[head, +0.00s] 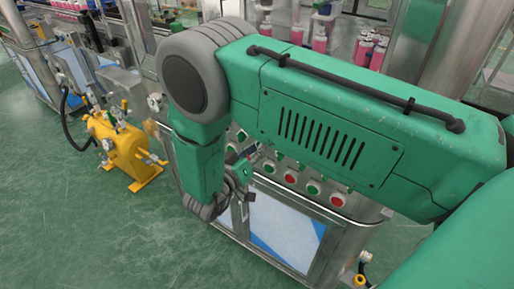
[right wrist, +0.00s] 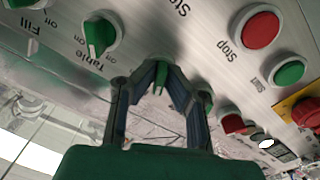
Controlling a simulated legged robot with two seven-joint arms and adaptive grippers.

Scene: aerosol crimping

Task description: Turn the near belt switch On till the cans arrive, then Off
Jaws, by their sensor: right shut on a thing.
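My right gripper (head: 243,172) is at the front of the steel control panel in the head view. In the right wrist view its fingers (right wrist: 162,72) are closed around a green switch knob (right wrist: 160,82). The knob's label and its On or Off position are hidden by the fingers. Pink cans (head: 368,51) stand in groups on the machine behind my arm in the head view. My arm hides much of the machine between them and the panel. My left gripper is not in view.
In the right wrist view, a green Table switch (right wrist: 97,36) is left of the gripped knob. A red Stop button (right wrist: 256,29) and a green Start button (right wrist: 288,72) are to the right. A yellow tank (head: 125,148) stands on the open green floor at left.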

